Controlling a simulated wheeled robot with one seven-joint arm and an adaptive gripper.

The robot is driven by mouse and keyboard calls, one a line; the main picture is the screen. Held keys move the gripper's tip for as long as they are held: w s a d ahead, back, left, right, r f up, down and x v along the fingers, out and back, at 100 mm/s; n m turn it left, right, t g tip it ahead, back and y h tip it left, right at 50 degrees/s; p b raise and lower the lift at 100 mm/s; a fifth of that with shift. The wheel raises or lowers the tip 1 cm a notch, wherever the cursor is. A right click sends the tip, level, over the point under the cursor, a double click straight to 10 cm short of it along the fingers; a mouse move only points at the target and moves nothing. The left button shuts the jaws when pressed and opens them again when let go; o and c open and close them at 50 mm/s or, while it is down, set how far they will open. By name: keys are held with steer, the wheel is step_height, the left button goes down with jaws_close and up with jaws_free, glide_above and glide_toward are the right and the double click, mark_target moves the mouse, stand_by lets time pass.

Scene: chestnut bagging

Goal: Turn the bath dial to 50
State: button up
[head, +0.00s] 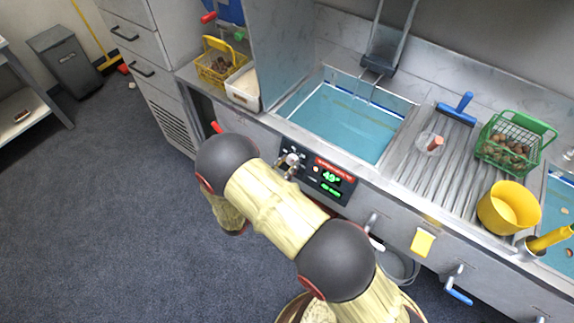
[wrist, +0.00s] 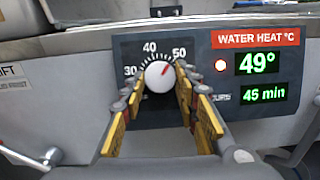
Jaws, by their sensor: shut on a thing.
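The bath dial (wrist: 160,74) is a round white knob on a black scale panel in the wrist view. Its red pointer mark leans up and right, just short of the 50 mark. The display (wrist: 259,62) beside it reads 49° in green, with 45 min below; it also shows in the head view (head: 331,176). My gripper (wrist: 158,84) is shut on the dial, with a yellow-padded finger on either side. In the head view, my gripper (head: 289,163) reaches the panel, and my arm hides part of the area below it.
The blue water bath (head: 345,120) lies above the panel. A ribbed drainer (head: 415,165) to its right has a green basket (head: 545,133) of chestnuts and a yellow bucket (head: 522,195). Blue and red-handled levers sit along the front.

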steer(key=shift+c, duration=0.8)
steer(key=shift+m, duration=0.8)
steer(key=o, duration=1.1)
steer(key=shift+o, duration=0.3)
steer(key=shift+a, duration=0.1)
steer(key=v, duration=1.2)
steer(key=shift+w+a, duration=0.15)
